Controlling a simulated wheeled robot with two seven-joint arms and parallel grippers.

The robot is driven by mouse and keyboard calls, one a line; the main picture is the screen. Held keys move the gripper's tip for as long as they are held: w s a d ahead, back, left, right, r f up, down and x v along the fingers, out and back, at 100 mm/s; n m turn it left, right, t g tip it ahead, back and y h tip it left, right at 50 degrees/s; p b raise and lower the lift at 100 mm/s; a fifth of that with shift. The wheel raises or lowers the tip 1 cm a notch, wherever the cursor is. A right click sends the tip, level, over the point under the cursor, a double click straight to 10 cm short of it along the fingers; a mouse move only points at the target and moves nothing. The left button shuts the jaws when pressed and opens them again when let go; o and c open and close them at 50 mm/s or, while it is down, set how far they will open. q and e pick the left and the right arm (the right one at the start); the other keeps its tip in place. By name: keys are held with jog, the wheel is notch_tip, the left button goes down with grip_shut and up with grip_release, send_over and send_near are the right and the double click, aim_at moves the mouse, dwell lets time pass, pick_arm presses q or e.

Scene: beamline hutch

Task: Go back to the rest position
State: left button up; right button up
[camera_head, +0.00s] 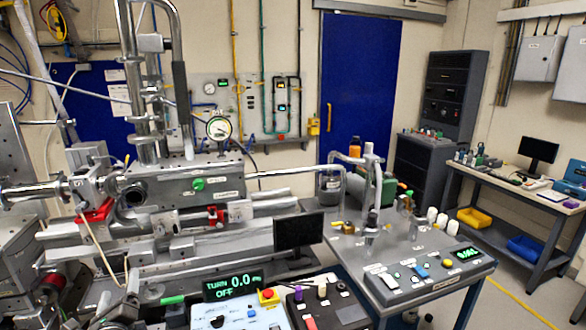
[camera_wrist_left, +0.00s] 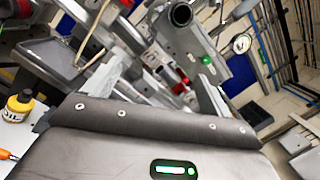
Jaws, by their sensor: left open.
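My left gripper (camera_head: 110,308) is low at the left edge area of the head view, in front of the beamline equipment, and only partly shows. In the left wrist view its two fingers (camera_wrist_left: 158,88) stand wide apart with nothing between them. The brown-grey gripper body with a lit green display fills the bottom of that view. My right gripper is not in view.
The metal beamline bench (camera_head: 190,185) stands close in front. A control panel (camera_head: 245,315) and a grey table (camera_head: 420,265) lie to the right. The wrist view shows a yellow bottle (camera_wrist_left: 18,106) at left. Floor at the far right is open.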

pick_arm(q)
jog(key=s+d+f+n+g+h, duration=0.65)
jog(key=s+d+f+n, duration=0.55)
jog(key=f, duration=0.4)
jog(key=s+d+f+n+g, duration=0.1)
jog(key=s+d+n+g, duration=0.2)
jog(key=s, duration=0.5)
jog(key=s+d+f+n+g+h, duration=0.1)
jog(key=s+d+n+g, duration=0.1)
jog(key=s+n, duration=0.35)
jog(key=s+d+f+n+g, duration=0.1)
jog(key=s+d+n+g, duration=0.15)
jog(key=s, duration=0.65)
notch_tip(320, 180, down, 28)
jog(key=s+g+b, duration=0.2)
jog(key=b, duration=0.1)
jog(key=s+a+f+g+b, duration=0.1)
jog(key=s+a+f, duration=0.1)
jog(key=s+f, duration=1.4)
notch_tip(320, 180, down, 3)
jog(key=shift+s+a+r+m, duration=0.15)
jog(key=shift+s+r+m, duration=0.05)
jog(key=shift+m, duration=0.2)
